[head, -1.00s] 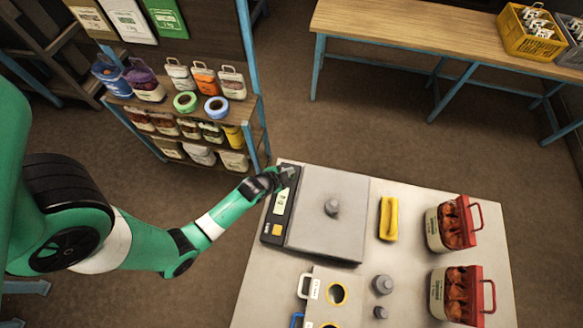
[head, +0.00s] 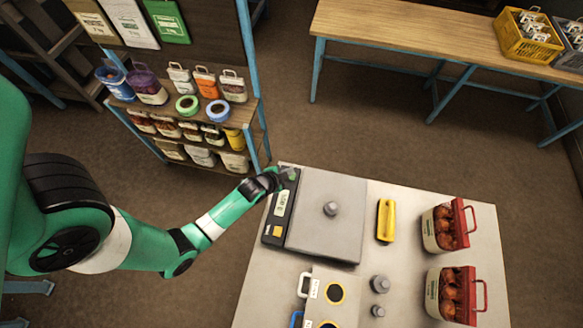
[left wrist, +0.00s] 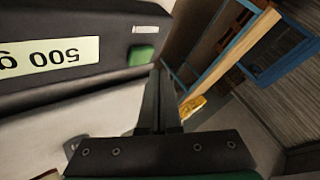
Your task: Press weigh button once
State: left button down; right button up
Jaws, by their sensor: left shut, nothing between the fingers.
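The scale (head: 326,242) stands on the pale table with a small grey weight (head: 331,208) on its pan. Its dark console runs along the pan's left side, with a lit display (head: 280,203) that reads 500 g, upside down, in the left wrist view (left wrist: 48,62). A green button (left wrist: 141,55) sits beside the display, at the console's far end in the head view. My left gripper (head: 284,177) is shut and empty at that far end. In the wrist view its fingertips (left wrist: 157,72) are right by the green button; I cannot tell whether they touch it. My right gripper is out of view.
A yellow block (head: 386,220) and two sacks with red tops (head: 462,222) stand right of the scale. Two loose grey weights (head: 380,283) and a panel with yellow-ringed holes (head: 312,290) lie in front. A yellow button (head: 273,232) is near the console's front end.

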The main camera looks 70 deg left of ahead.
pick_arm(q)
notch_tip(320, 180, up, 4)
jog(key=p, duration=0.3)
jog(key=shift+r, duration=0.15)
dwell(0.6)
